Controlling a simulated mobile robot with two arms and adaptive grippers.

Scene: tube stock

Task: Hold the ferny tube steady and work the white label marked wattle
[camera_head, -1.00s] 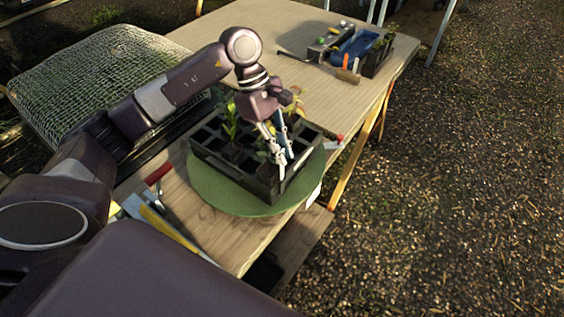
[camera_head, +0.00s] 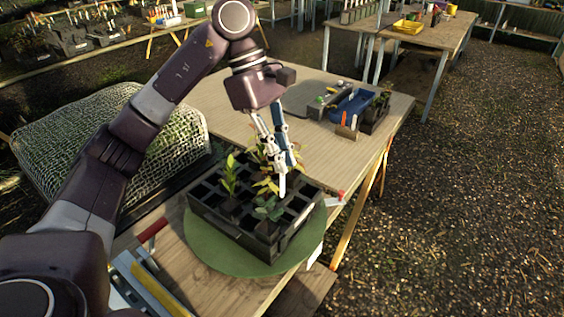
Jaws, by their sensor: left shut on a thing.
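A black tube tray (camera_head: 225,231) holds several small plants. One is an upright yellow-green plant (camera_head: 229,180), one a low dark green plant (camera_head: 268,209), and yellowish foliage stands behind my gripper. I cannot tell which is the ferny tube. My left gripper (camera_head: 281,172) points down over the tray's right half, shut on a narrow white piece (camera_head: 282,188) that looks like a label. Any writing on it is too small to read. The fingers hide part of the foliage behind. My right gripper is out of view.
The tray sits on a round green turntable (camera_head: 232,262) on a wooden table (camera_head: 215,110). A white tag (camera_head: 314,255) shows at its right edge. A blue bin (camera_head: 352,106) and grey box (camera_head: 327,100) stand at the back. Mesh covering (camera_head: 95,135) lies left.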

